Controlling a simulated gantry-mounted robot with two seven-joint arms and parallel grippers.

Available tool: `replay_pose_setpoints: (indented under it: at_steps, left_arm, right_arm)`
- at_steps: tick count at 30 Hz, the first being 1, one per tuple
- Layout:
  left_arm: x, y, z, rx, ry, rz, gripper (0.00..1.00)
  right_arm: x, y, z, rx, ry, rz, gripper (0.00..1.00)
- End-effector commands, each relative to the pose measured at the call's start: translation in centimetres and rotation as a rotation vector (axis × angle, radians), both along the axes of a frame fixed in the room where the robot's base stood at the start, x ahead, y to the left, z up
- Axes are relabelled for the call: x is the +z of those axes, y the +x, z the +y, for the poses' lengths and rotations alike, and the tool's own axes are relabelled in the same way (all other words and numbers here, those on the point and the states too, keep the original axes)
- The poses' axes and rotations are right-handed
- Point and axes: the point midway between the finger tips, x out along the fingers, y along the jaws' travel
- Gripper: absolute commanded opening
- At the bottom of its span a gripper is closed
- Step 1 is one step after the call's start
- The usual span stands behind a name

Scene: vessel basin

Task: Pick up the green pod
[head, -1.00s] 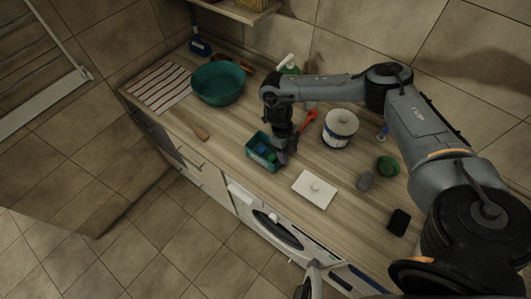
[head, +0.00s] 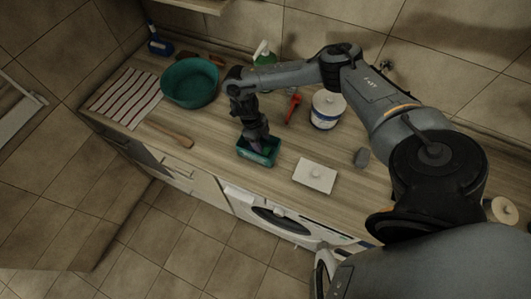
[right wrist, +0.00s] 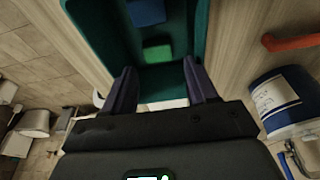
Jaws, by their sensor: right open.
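The green pod (right wrist: 158,53) lies inside a teal open box (right wrist: 95,32) in the right wrist view, beside a blue pod (right wrist: 146,12). The box (head: 256,160) also shows in the head view, near the counter's front edge. My right gripper (right wrist: 160,84) is open and empty. Its two dark purple fingers point into the box, one on either side of the line to the green pod, which is still ahead of the fingertips. In the head view my right gripper (head: 257,139) is over the box and hides most of its inside. My left gripper is not seen.
A white lidded slab (head: 315,175) lies right of the box. A teal bowl (head: 190,83), wooden utensil (head: 170,134) and striped cloth (head: 124,96) are to the left.

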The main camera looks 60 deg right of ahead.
Motion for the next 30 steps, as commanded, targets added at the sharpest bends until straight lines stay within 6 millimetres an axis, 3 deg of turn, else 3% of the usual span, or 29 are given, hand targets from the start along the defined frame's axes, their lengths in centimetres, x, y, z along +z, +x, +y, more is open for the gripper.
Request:
replay_pose_setpoints:
  at_steps: [7,21,30]
  left_arm:
    - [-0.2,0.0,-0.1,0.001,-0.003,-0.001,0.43]
    - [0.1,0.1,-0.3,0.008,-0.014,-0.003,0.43]
    - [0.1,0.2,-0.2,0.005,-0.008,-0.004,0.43]
  right_arm:
    - [-1.0,-0.4,0.1,0.0,0.001,0.002,0.58]
    - [-5.1,-1.7,0.3,0.0,0.0,0.002,0.58]
    - [-5.3,-1.7,0.3,0.0,0.0,0.0,0.55]
